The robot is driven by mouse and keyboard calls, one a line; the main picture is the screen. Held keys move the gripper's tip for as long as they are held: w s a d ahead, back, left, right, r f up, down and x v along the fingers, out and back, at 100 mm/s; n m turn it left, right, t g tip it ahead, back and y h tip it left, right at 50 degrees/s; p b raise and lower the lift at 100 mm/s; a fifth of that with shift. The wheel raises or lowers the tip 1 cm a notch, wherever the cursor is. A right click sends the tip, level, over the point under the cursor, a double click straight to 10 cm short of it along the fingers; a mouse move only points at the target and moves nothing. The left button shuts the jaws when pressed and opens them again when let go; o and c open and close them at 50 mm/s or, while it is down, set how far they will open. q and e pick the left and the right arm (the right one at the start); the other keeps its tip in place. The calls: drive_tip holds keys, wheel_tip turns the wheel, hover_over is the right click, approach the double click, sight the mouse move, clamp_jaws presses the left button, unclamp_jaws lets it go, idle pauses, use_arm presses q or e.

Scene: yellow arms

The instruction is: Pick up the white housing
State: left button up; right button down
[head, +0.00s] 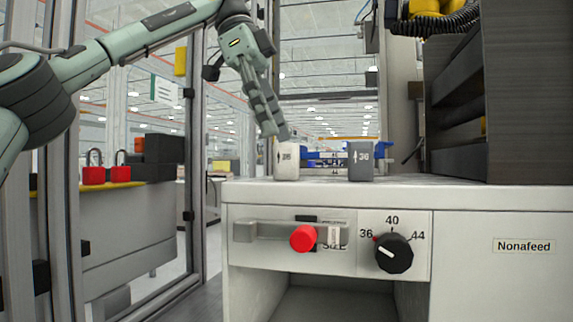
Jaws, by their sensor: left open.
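The white housing (287,161) stands upright on the left end of the white counter top (400,185), with a dark mark on its front. My left gripper (276,132) reaches down from above, its fingertips just over the housing's top. The gripper is open, seen nearly side-on, and its fingers overlap in the picture. I cannot tell whether the fingertips touch the housing. My right gripper is not in view.
A grey housing (361,161) stands right of the white one, with blue parts (325,156) between and behind them. A dark cabinet (487,100) bounds the right. Below the counter are a red button (303,238) and a black dial (394,253).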

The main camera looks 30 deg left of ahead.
sight(287, 153)
use_arm(q)
drive_tip(key=shift+x, duration=2.65)
drive_tip(key=shift+s+d, duration=0.1)
drive_tip(key=shift+d, duration=0.05)
drive_tip(key=c, duration=1.1)
drive_tip(key=shift+r, duration=0.1)
